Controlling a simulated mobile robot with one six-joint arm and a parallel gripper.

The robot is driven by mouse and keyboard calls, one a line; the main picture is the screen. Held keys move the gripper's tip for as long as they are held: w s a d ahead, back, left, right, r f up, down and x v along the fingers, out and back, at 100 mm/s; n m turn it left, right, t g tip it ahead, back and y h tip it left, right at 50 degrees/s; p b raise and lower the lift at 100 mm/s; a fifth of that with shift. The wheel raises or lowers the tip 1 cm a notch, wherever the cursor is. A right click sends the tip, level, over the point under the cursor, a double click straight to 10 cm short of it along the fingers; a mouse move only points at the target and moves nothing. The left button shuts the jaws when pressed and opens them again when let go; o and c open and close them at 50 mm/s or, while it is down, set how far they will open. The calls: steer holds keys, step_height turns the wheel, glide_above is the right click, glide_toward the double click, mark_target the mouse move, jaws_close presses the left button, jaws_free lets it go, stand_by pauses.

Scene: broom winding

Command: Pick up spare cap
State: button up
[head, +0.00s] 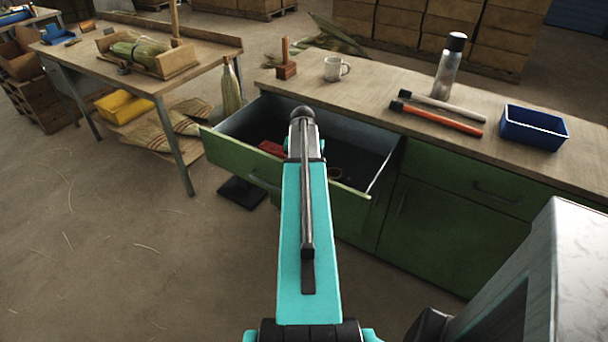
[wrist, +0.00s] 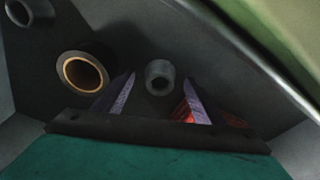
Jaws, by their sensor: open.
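A small dark grey round piece with a hollow in its top, which looks like the spare cap (wrist: 159,77), stands on the drawer floor in the wrist view. My gripper (wrist: 159,92) is open, with its two fingers to the left and right of the cap's near side in the picture. I cannot tell whether they touch it. In the head view my arm reaches into the open drawer (head: 228,148) of the green cabinet and hides the cap and my fingers.
A tape roll (wrist: 82,72) lies left of the cap, and another dark round piece (wrist: 18,12) is in the far left corner. A red object (head: 271,148) lies in the drawer. The drawer wall (wrist: 240,50) is close on the right.

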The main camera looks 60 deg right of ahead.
steer(key=shift+f, duration=0.1)
stand_by(0.5)
steer(key=c, duration=1.1)
